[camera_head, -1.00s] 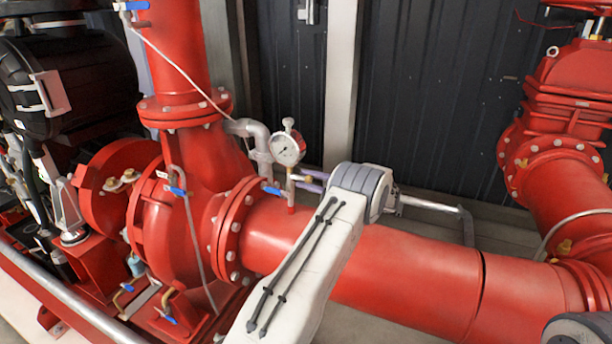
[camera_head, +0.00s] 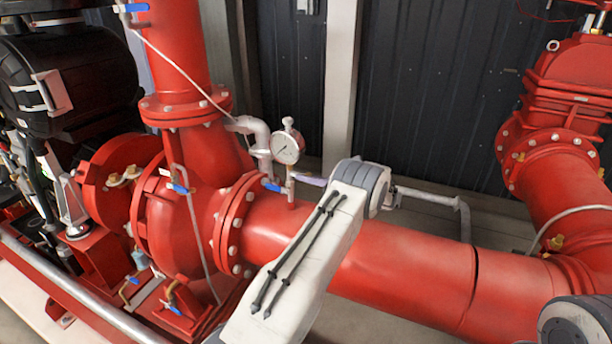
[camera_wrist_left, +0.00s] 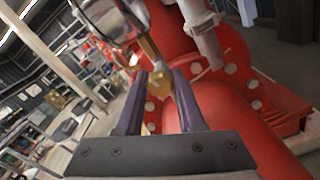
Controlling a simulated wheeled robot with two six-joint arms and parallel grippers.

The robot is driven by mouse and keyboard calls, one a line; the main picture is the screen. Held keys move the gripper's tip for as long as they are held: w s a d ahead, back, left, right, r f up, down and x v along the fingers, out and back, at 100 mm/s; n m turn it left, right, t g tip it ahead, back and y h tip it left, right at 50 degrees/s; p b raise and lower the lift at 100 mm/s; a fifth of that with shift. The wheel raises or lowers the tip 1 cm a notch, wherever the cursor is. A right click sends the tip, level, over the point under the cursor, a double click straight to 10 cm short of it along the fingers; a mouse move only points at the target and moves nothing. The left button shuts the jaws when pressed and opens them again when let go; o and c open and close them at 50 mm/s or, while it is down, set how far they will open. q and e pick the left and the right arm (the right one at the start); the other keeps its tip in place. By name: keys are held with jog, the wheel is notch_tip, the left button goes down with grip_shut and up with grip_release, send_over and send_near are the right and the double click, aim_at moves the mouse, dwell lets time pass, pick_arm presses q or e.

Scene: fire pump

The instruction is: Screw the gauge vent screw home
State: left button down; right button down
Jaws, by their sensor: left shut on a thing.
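The pressure gauge (camera_head: 285,148) has a white dial and stands on a thin stem above the red pipe. A pale round-topped fitting (camera_head: 288,122) rises behind it. My left gripper (camera_head: 309,181) is at the stem, just below and right of the dial, mostly hidden by my white arm. In the left wrist view, the purple fingers of this gripper (camera_wrist_left: 162,78) are close together at the brass fitting (camera_wrist_left: 150,52) below the gauge (camera_wrist_left: 100,18). The gauge vent screw is too small and covered to make out clearly between the fingertips. My right gripper is out of view.
The large red pipe (camera_head: 400,265) runs right below my arm, with a bolted flange (camera_head: 233,225) at its left. A grey elbow pipe (camera_head: 252,128) stands close behind the gauge. A blue valve lever (camera_head: 271,186) is left of the stem. Dark panelling (camera_head: 430,100) stands behind.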

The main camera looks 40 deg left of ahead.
pick_arm(q)
jog(key=shift+s+d+f+m, duration=0.1)
jog(key=shift+m, duration=0.5)
jog(key=shift+s+f+m, duration=0.1)
jog(key=shift+m, duration=0.5)
jog(key=shift+p, duration=0.3)
jog(key=c, duration=0.5)
grip_release()
jog(key=shift+r, duration=0.1)
jog(key=shift+w, duration=0.1)
